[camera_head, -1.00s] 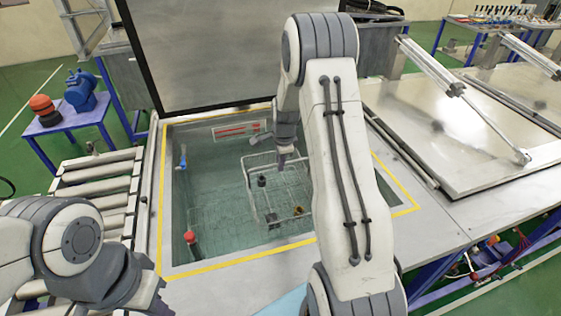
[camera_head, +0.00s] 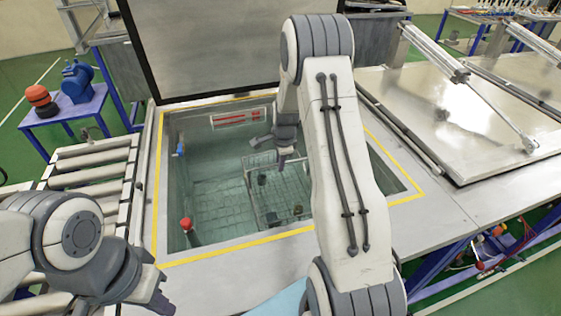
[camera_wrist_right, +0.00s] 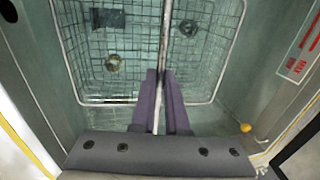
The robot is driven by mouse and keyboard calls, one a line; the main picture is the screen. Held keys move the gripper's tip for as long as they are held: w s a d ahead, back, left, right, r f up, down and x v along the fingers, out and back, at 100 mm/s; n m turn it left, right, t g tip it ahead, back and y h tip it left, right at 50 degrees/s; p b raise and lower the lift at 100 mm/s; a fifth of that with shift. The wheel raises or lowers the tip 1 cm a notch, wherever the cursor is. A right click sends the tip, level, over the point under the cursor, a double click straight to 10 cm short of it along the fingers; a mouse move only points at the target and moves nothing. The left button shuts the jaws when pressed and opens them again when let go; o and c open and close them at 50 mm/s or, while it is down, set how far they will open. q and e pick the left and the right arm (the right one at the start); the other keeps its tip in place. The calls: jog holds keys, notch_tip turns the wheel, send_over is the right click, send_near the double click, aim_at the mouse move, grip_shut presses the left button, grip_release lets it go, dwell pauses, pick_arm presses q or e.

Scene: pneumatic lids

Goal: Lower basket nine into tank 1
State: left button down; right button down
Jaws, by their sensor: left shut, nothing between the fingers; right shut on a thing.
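The wire basket (camera_head: 277,190) is inside the open tank (camera_head: 176,225), in its right half. No number is legible on it. In the right wrist view the basket (camera_wrist_right: 92,72) holds a few dark parts and a brass-coloured ring. My right gripper (camera_head: 287,157) reaches down into the tank above the basket. In the wrist view its fingers (camera_wrist_right: 161,80) are shut on the basket's thin handle bar (camera_wrist_right: 165,35). The basket hangs roughly level; I cannot tell whether it touches the floor. My left gripper (camera_head: 152,292) is shut and empty at the tank's front left corner.
The tank's grey lid (camera_head: 225,45) stands raised behind it. A closed lid (camera_head: 460,115) with a pneumatic cylinder (camera_head: 430,55) lies to the right. A roller conveyor (camera_head: 92,180) runs at left.

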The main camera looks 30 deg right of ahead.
jog(key=shift+s+b+x, duration=0.2)
jog(key=shift+b+x, duration=0.3)
jog(key=shift+x, duration=0.3)
jog(key=shift+s+b+x, duration=0.15)
jog(key=shift+b+x, duration=0.35)
jog(key=shift+x, duration=0.3)
jog(key=shift+f, duration=0.2)
jog(key=c, duration=0.8)
grip_release()
jog(key=shift+a, duration=0.1)
jog(key=shift+c, duration=0.2)
jog(key=w+p+v, duration=0.1)
jog(key=p+v, duration=0.3)
jog(key=v, duration=0.7)
jog(key=w+d+p+v, duration=0.1)
jog(key=p+v, duration=0.3)
jog(key=v, duration=0.7)
jog(key=shift+w+a+r, duration=0.15)
jog(key=shift+w+r, duration=0.15)
jog(key=shift+r, duration=0.1)
